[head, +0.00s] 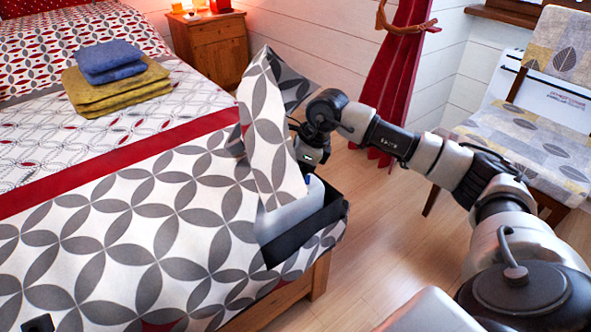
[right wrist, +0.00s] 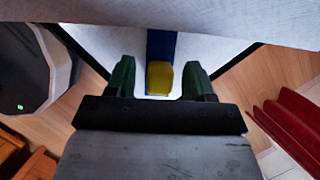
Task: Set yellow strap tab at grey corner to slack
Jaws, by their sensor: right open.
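A yellow tab (right wrist: 159,78) sits at the end of a blue strap (right wrist: 161,43) on a pale surface in the right wrist view. My right gripper (right wrist: 159,82) is open, with its two dark green fingers on either side of the tab and gaps between. In the head view the right gripper (head: 312,170) reaches down at the bed's near right corner, its fingers mostly hidden. A bit of blue strap (head: 308,180) shows there, above a pale mattress corner (head: 290,213) and dark grey fabric (head: 300,238). A dark piece, possibly my left gripper, shows at the bottom left edge.
The patterned duvet (head: 110,235) is folded up in a peak (head: 264,130) beside my right gripper. Folded yellow and blue towels (head: 110,60) lie on the bed. A nightstand (head: 212,45), a red curtain (head: 403,80) and a chair (head: 525,140) stand around. Wooden floor (head: 365,240) is clear.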

